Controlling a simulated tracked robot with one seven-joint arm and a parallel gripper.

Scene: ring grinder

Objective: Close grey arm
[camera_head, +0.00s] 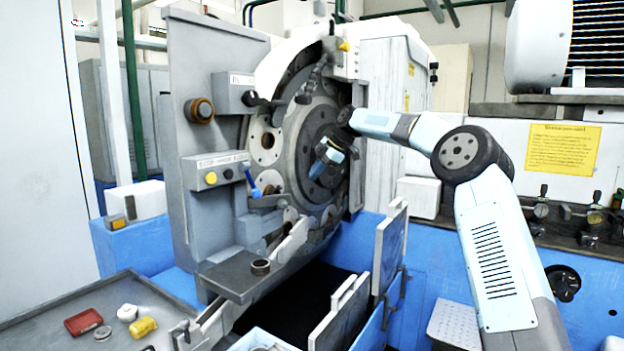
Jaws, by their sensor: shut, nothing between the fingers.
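The ring grinder has a round grey disc face (308,150) with a large grey panel (212,95) standing at its left. A grey arm-like bracket (262,272) reaches out low in front of the disc; I cannot tell for sure that it is the task's grey arm. A short lever with a blue handle (252,186) sits at the disc's left edge. My gripper (318,170) is shut and empty in front of the disc's middle, right of the blue handle and above the bracket. I cannot tell whether it touches the disc.
Below the disc is a dark open pit (290,305) with upright grey flaps (390,250) at its right. A grey tray (75,325) at lower left holds a red box (83,321), a yellow piece (143,327) and small round parts. Control boxes with knobs (213,171) jut from the panel.

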